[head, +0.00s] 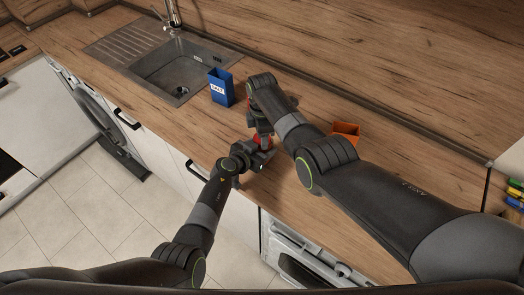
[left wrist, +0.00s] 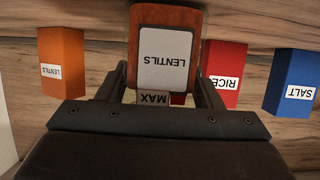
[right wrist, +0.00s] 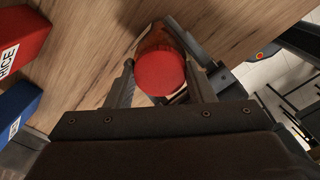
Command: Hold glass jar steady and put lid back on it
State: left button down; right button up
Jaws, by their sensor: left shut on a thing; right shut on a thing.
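The glass jar (left wrist: 165,58) holds orange contents and has a LENTILS label, seen upside down in the left wrist view. My left gripper (left wrist: 160,88) is shut on it, one finger on each side; in the head view this gripper (head: 262,157) is at the jar on the counter. The round red lid (right wrist: 160,73) is between the fingers of my right gripper (right wrist: 162,88), which is shut on it. Part of the jar (right wrist: 155,36) shows just beyond the lid. In the head view the lid (head: 262,140) is mostly hidden by my arms. I cannot tell whether it touches the rim.
A blue SALT box (head: 221,88) stands left of my right arm near the sink (head: 180,70). An orange box (head: 346,131) stands to the right. A red RICE box (left wrist: 224,72) is behind the jar. The counter's front edge is close to my left gripper.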

jog(key=shift+m, duration=0.8)
jog(key=o, duration=1.1)
jog(key=shift+r, duration=0.1)
jog(key=shift+r, duration=2.15)
jog(key=shift+c, duration=0.3)
